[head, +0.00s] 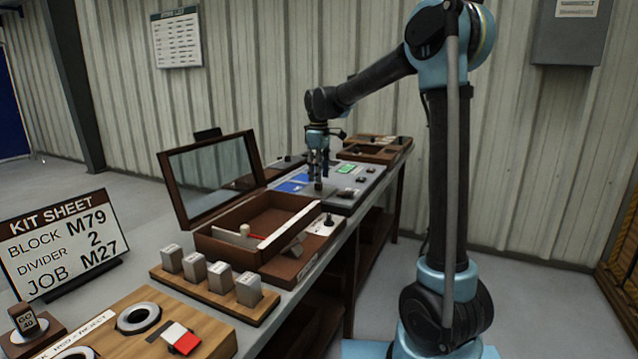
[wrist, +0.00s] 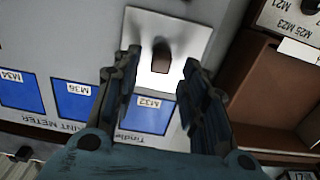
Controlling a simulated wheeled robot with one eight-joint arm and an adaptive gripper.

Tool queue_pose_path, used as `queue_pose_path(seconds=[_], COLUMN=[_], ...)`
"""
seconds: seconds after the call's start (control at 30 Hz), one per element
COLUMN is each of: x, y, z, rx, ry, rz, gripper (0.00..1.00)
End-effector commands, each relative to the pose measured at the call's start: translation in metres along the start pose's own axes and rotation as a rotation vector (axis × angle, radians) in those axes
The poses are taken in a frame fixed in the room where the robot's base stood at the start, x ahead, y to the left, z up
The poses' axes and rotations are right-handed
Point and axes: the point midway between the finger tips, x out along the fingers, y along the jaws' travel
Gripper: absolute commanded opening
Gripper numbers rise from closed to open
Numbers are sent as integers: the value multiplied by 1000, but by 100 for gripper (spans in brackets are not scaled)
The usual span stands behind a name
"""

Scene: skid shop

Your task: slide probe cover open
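A pale square plate (wrist: 190,35) with a small brown knob (wrist: 161,60) standing on it shows in the wrist view; it looks like the probe cover, though no label on it can be read. In the head view the knob (head: 318,186) is a small dark spot on the grey panel (head: 345,195). My gripper (wrist: 162,66) is open, with one finger on each side of the knob and a gap to both. In the head view my gripper (head: 319,176) points down just over the knob. How far the fingertips reach down beside it is unclear.
Blue squares marked M34, M36 (wrist: 72,101) and M32 (wrist: 148,112) lie beside the plate. A brown wooden tray (wrist: 238,75) stands close at right in the wrist view. An open-lidded box (head: 215,243) and a row of grey blocks (head: 220,278) stand nearer on the bench.

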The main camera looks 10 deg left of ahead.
Motion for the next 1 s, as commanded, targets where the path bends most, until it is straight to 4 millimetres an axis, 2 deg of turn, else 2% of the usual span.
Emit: queue_pose_path(seconds=[0.1, 0.23, 0.6, 0.63, 0.8, 1.0], x=[16, 26, 31, 31, 31, 31], y=[0, 0, 0, 0, 0, 2], z=[0, 0, 0, 0, 0, 0], rx=[0, 0, 0, 0, 0, 1], ry=[0, 0, 0, 0, 0, 0], rz=[0, 0, 0, 0, 0, 0], gripper=[40, 40, 40, 38, 0, 0])
